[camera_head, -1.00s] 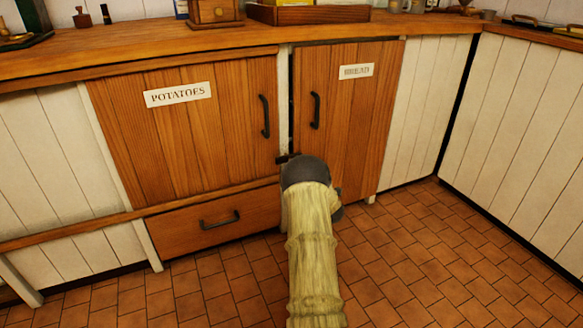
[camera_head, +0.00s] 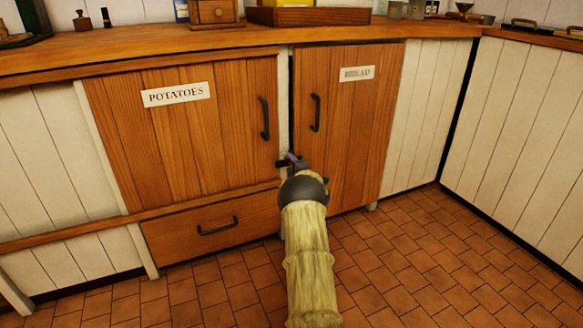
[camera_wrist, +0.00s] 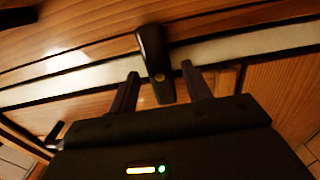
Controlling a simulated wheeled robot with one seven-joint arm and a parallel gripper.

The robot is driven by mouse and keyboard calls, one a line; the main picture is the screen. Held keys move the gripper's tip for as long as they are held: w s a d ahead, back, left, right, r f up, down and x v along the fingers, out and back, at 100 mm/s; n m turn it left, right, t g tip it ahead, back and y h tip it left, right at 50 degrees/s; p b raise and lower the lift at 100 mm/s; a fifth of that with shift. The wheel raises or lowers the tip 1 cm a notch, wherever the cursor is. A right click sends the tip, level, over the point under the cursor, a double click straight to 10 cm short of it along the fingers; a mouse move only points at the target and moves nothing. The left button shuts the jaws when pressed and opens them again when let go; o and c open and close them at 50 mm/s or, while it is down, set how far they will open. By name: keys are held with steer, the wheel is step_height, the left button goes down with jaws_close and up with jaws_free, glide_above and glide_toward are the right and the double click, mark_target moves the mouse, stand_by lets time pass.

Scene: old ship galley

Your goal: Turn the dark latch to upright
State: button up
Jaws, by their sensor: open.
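The dark latch (camera_wrist: 152,52) lies across the pale upright strip between the two cupboard doors, so it is about level, not upright. Its round pivot screw shows near one end. In the head view a bit of the latch (camera_head: 282,163) shows just left of my gripper (camera_head: 295,160). In the wrist view my gripper (camera_wrist: 160,72) is open, with one finger on each side of the latch's pivot end. Gaps show between the latch and both fingers. I cannot tell how deep the fingers reach around it.
The potatoes door (camera_head: 190,130) is left of the strip and the bread door (camera_head: 350,135) right of it, each with a dark handle. A drawer (camera_head: 212,225) is below the potatoes door. The counter (camera_head: 140,42) runs above. The tiled floor (camera_head: 430,260) is clear.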

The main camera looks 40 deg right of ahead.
steer(key=c, duration=1)
steer(key=shift+s+d, duration=0.1)
steer(key=shift+m+p, duration=0.3)
steer(key=shift+p, duration=0.1)
steer(key=m+p, duration=0.2)
steer(key=shift+r+p, duration=0.1)
steer(key=shift+p, duration=0.3)
steer(key=m+p, duration=0.4)
steer(key=m, duration=0.1)
steer(key=shift+m+p, duration=0.3)
steer(key=shift+p, duration=0.1)
steer(key=m+p, duration=0.2)
steer(key=m, duration=0.2)
steer(key=shift+m+p, duration=0.3)
steer(key=m, duration=0.1)
steer(key=m+p, duration=0.1)
steer(key=m, duration=0.1)
steer(key=m+p, duration=0.1)
steer(key=m, duration=0.1)
steer(key=shift+f, duration=0.3)
steer(key=shift+o, duration=0.2)
steer(key=shift+m, duration=0.3)
